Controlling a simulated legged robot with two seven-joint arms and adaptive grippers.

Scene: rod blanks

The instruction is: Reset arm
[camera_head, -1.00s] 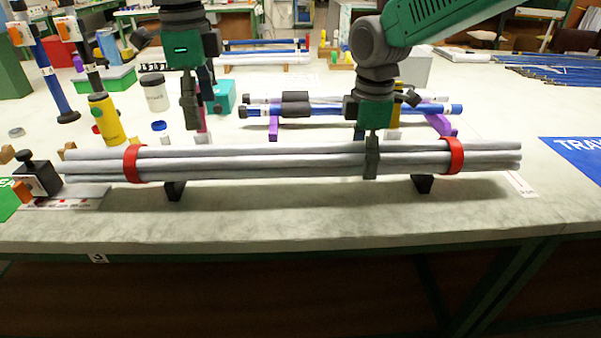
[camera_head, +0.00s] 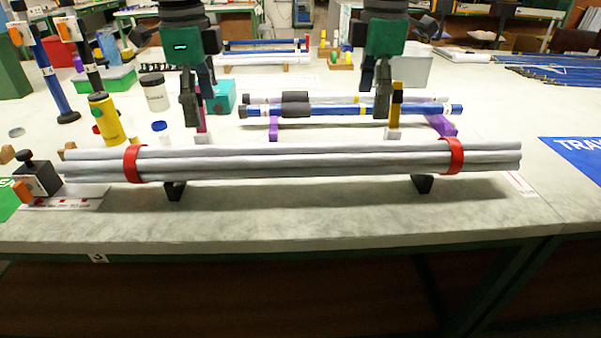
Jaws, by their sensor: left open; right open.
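My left gripper (camera_head: 200,108) hangs open and empty above the table, behind the left part of a bundle of grey rods (camera_head: 300,163). My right gripper (camera_head: 373,100) hangs open and empty behind the right half of the bundle, apart from it. The bundle lies across the front of the table on two black supports (camera_head: 423,184). A red band (camera_head: 133,164) goes around its left part and another red band (camera_head: 454,157) around its right part.
Blue and grey rods (camera_head: 340,111) lie on purple supports (camera_head: 441,125) behind the bundle. A black clamp (camera_head: 38,174) sits by the bundle's left end. The table's front strip (camera_head: 300,220) is clear.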

